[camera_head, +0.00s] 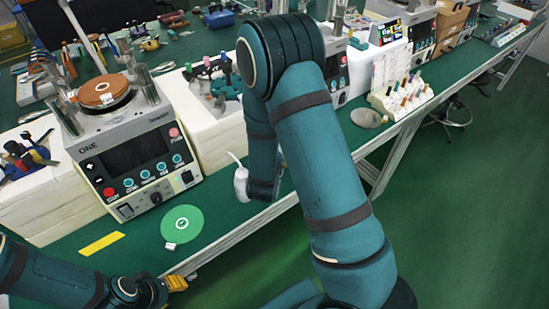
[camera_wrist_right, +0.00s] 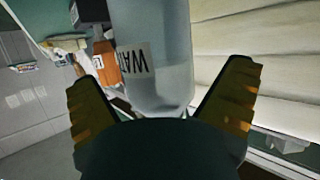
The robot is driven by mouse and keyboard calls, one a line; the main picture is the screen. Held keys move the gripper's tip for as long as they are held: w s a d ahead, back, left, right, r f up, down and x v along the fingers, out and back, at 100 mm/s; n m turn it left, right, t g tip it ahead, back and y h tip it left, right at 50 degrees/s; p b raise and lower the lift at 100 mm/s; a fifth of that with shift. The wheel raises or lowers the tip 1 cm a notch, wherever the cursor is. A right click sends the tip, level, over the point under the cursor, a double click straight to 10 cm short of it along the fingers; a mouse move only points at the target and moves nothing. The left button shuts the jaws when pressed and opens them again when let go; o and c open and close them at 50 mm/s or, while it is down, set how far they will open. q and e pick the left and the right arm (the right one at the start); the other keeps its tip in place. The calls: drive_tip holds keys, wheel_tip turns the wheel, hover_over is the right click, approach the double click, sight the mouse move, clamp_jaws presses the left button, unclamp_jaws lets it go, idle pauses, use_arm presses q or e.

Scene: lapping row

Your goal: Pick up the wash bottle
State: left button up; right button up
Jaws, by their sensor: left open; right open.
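The wash bottle (camera_head: 240,184) is a white bottle with a thin spout, standing near the front edge of the green bench and partly hidden by my right arm. In the right wrist view the wash bottle (camera_wrist_right: 155,45) is translucent, with a white label showing "WAT". My right gripper (camera_wrist_right: 163,76) is open, its yellow-ridged fingers on either side of the bottle, with gaps visible beside it. In the head view the right gripper is hidden behind my arm. My left gripper (camera_head: 177,283) is at the lower left, off the bench's front edge, away from the bottle.
A lapping machine (camera_head: 140,158) with a display and buttons stands left of the bottle. A green disc (camera_head: 182,224) and a yellow strip (camera_head: 102,243) lie in front of it. A white block (camera_head: 215,135) stands behind the bottle. A rack of small bottles (camera_head: 402,97) is further right.

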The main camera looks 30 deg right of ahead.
drive_tip(key=c, duration=1.4)
drive_tip(key=shift+r, duration=0.1)
